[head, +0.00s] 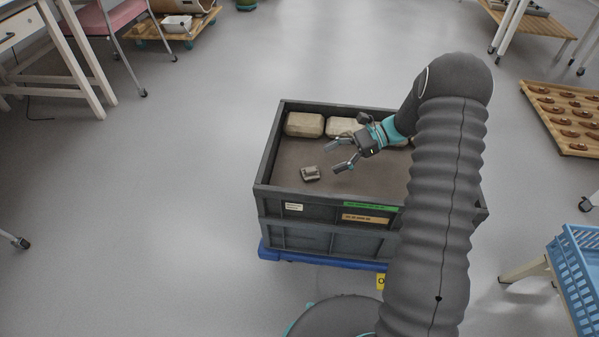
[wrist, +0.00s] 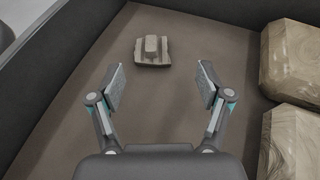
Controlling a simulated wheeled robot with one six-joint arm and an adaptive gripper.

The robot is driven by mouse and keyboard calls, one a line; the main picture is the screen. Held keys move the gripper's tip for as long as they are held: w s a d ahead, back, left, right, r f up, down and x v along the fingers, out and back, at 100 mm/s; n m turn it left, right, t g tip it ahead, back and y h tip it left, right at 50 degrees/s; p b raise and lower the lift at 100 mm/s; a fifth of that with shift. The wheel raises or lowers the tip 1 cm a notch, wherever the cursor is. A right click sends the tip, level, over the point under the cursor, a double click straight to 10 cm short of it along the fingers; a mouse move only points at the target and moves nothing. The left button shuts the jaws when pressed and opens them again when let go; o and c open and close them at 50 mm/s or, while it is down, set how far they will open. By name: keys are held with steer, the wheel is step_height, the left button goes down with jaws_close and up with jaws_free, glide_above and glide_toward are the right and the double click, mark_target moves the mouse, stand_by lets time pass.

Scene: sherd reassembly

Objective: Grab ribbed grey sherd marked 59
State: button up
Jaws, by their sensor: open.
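A small grey ribbed sherd (head: 310,173) lies on the brown floor of a dark grey crate (head: 270,160), left of my gripper in the head view. No number can be read on it. In the wrist view the sherd (wrist: 152,50) lies beyond the fingertips, near the crate's far wall, a little left of the midline between them. My gripper (head: 340,155) is open and empty, above the crate floor. Both fingers of the gripper (wrist: 161,85) show apart in the wrist view, with bare floor between them.
Pale blocky objects (head: 304,124) line the crate's back wall; two of them (wrist: 291,60) show at the right in the wrist view. The crate sits on a blue base (head: 320,258). A wooden tray of brown pieces (head: 566,115) and a blue basket (head: 580,265) stand to the right.

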mark_target(313, 168)
steer(key=shift+s+x, duration=0.2)
steer(key=shift+x, duration=1.4)
steer(key=shift+s+x, duration=0.25)
steer(key=shift+x, duration=1.4)
steer(key=shift+d+r, duration=0.1)
steer(key=c, duration=1.3)
steer(key=shift+o, duration=0.2)
